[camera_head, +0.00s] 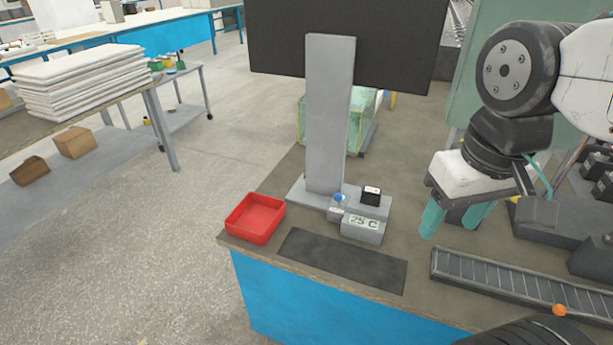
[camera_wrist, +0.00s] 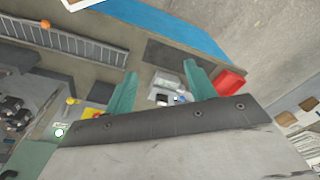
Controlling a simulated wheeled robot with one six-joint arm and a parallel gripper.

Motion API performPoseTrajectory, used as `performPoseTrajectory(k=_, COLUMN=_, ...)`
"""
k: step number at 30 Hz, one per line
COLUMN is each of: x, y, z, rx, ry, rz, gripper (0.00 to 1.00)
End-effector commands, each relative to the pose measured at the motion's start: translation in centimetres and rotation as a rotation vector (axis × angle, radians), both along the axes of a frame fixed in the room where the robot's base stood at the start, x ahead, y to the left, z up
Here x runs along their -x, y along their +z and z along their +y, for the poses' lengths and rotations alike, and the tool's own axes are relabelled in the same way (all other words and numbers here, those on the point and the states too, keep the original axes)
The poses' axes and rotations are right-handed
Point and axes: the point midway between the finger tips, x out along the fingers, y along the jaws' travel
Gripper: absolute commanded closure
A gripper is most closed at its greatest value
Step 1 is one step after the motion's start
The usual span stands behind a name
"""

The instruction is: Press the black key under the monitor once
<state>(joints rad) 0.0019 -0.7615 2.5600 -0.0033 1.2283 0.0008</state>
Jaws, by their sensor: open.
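The black key (camera_head: 371,195) sits on a small grey block on the base of the grey monitor post (camera_head: 328,115), below the dark monitor (camera_head: 345,45). A grey box with a "25 C" readout (camera_head: 362,229) stands just in front of it, with a small blue-topped item (camera_head: 339,199) to its left. My gripper (camera_head: 455,222) has two teal fingers pointing down. It is open and empty, to the right of the key and apart from it.
A red tray (camera_head: 256,217) stands left of the post, and a dark mat (camera_head: 342,259) lies along the front edge. A roller track (camera_head: 520,284) with an orange ball (camera_head: 559,310) is at front right. Dark equipment stands behind it at the right.

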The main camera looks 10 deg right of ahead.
Motion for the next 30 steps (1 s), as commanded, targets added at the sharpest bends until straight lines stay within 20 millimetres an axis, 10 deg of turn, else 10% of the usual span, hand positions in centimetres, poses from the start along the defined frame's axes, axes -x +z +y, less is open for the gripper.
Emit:
performPoseTrajectory(k=6, x=0.00, y=0.00, z=0.00, rx=0.000, ry=0.000, rz=0.000, gripper=1.00)
performPoseTrajectory(k=30, x=0.00, y=0.00, z=0.00, rx=0.000, ry=0.000, rz=0.000, gripper=1.00)
